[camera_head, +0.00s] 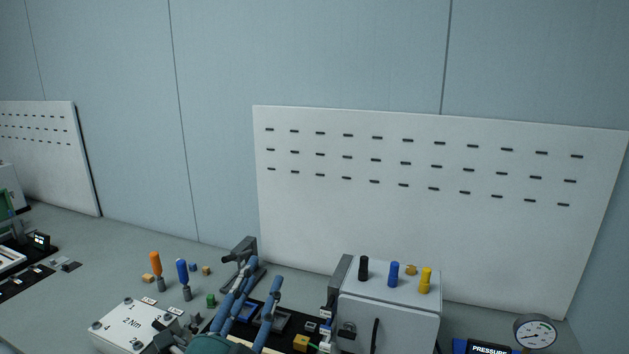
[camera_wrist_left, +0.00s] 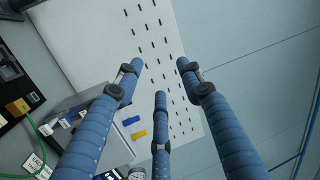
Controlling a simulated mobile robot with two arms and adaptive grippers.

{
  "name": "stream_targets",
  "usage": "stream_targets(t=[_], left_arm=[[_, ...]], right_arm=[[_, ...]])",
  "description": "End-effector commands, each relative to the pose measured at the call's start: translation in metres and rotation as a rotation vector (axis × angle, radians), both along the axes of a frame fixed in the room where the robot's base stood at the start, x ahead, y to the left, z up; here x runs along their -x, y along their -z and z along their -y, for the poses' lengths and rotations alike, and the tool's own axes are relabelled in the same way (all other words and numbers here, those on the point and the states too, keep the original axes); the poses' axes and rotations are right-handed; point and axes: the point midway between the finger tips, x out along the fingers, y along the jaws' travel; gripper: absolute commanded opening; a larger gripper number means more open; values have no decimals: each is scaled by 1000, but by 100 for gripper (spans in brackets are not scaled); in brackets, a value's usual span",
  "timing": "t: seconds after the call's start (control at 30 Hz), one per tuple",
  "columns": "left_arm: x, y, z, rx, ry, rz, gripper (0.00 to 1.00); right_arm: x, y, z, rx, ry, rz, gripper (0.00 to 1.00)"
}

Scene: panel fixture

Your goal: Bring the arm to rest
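My left gripper (camera_head: 260,280) is at the bottom middle of the head view, its three blue fingers pointing up and away. The left wrist view shows the same gripper (camera_wrist_left: 160,75) with its fingers spread apart and nothing between them. It is open and empty, in front of the black fixture board (camera_head: 292,317) and left of the grey cabinet (camera_head: 390,306). In the head view its fingers cover part of the board. My right gripper is in neither view.
Black, blue and yellow pegs stand on the cabinet. A white torque box (camera_head: 135,322) and orange (camera_head: 155,263) and blue (camera_head: 182,271) screwdrivers are at left. A pressure gauge (camera_head: 535,331) is at right. A slotted white panel (camera_head: 430,215) stands behind. The counter's back left (camera_head: 130,245) is clear.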

Motion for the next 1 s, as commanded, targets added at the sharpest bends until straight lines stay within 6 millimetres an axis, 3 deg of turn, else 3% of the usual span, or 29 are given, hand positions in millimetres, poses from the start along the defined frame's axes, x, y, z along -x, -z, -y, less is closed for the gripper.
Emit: stream_targets(t=[0.03, 0.17, 0.3, 0.4, 0.6, 0.87, 1.0], left_arm=[[1, 37, -18, 92, -37, -136, 38], [21, 128, -55, 319, -146, -459, 38], [71, 219, -82, 539, -289, -779, 38], [115, 268, -94, 666, -396, -969, 38], [194, 327, -103, 830, -575, -1230, 38], [282, 363, -106, 959, -778, -1467, 38], [277, 413, -104, 956, -796, -1490, 38]], right_arm=[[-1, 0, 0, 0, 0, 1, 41], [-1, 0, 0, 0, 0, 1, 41], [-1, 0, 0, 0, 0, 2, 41], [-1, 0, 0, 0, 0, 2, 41], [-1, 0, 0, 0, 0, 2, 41], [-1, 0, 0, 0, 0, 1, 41], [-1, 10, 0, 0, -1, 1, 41]])
